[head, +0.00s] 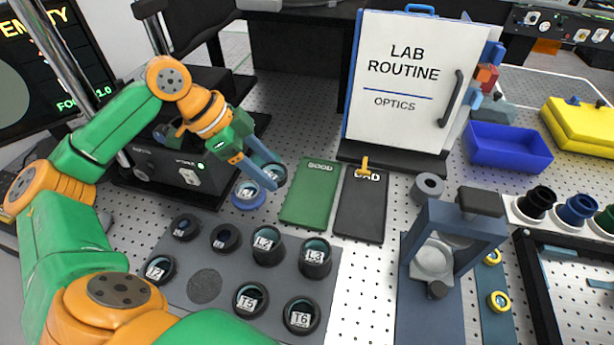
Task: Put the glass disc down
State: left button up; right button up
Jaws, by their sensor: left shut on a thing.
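My left gripper (264,181) reaches in from the left, its blue fingers pointing down and to the right. It is shut on the glass disc (272,171), which shows as a small pale round piece partly hidden by the fingers. My right gripper is not in view.
A grey board (205,260) holds several black-rimmed labelled pieces in front. A white LAB ROUTINE cabinet (405,125) stands behind the mats. A blue-grey fixture (440,218) and blue tray (508,150) are right.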

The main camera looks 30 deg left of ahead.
pick_arm(q)
jog(key=shift+w+d+f+p, duration=0.1)
jog(key=shift+w+d+p, duration=0.45)
jog(key=shift+w+d, duration=0.45)
send_over(314, 196)
jog(key=s+a, duration=0.1)
jog(key=a, duration=0.1)
notch_tip(314, 196, down, 7)
jog(key=shift+s+d+r+p, duration=0.1)
jog(key=shift+s+d+p, duration=0.05)
jog(key=shift+p, duration=0.25)
notch_tip(314, 196, down, 3)
jog(key=shift+d+r+p, duration=0.1)
jog(key=shift+p, duration=0.55)
jog(key=shift+f, duration=0.4)
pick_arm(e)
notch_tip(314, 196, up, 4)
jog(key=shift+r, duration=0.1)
pick_arm(q)
jog(key=shift+f, duration=0.1)
jog(key=o, duration=1.5)
jog(key=shift+r, duration=0.2)
